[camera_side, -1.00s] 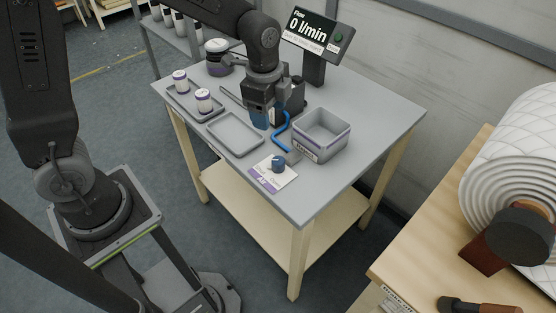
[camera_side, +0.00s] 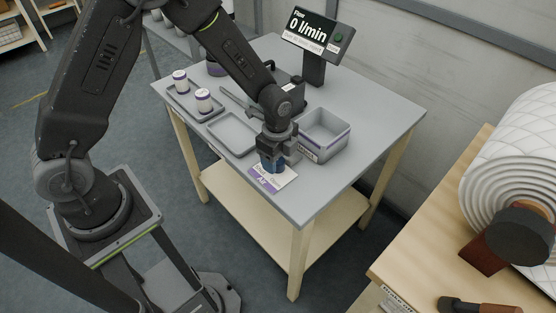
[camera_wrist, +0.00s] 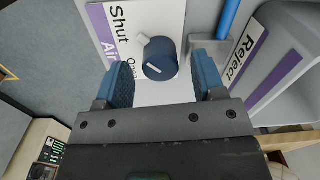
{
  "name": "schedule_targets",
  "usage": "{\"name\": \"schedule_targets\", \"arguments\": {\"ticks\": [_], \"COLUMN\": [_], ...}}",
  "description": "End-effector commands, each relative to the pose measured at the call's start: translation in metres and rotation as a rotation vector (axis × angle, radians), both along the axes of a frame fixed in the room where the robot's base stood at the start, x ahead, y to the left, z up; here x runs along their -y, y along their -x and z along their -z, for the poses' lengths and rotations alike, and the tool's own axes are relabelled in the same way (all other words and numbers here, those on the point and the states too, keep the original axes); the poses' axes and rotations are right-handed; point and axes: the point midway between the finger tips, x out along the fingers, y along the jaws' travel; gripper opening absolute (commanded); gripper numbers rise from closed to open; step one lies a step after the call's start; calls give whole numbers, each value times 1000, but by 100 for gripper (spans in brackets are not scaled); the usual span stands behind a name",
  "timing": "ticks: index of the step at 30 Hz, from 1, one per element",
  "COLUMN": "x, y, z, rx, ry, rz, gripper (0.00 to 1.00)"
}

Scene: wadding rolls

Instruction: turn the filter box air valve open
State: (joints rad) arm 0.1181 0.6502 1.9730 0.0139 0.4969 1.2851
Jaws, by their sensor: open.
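The air valve is a dark blue round knob (camera_wrist: 160,62) with a white pointer mark, on a white plate (camera_wrist: 150,20) lettered "Shut", "Open" and "Air". In the wrist view my gripper (camera_wrist: 184,72) is open, with one blue-padded finger on each side of the knob and visible gaps between. In the side view my gripper (camera_side: 272,165) is over the plate (camera_side: 272,179) at the table's front corner and hides most of the knob. The flow display (camera_side: 318,30) at the back of the table reads 0 l/min.
A grey bin (camera_side: 323,136) stands right behind my gripper; its "Reject" label shows in the wrist view (camera_wrist: 250,55). An empty grey tray (camera_side: 232,134) lies to the left, and a second tray (camera_side: 190,100) holds two white jars with purple bands. The table's right front is clear.

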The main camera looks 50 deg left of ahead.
Motion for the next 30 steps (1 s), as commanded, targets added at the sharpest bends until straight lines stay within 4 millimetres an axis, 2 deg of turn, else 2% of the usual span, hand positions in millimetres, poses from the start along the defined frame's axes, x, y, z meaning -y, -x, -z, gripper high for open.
{"name": "schedule_targets", "arguments": {"ticks": [6, 14, 30], "x": [0, 0, 0], "y": [0, -1, -1], "z": [16, 16, 16], "rx": [0, 1, 2], "ry": [0, 0, 1], "rz": [-1, -1, 0], "gripper": [63, 63, 15]}}
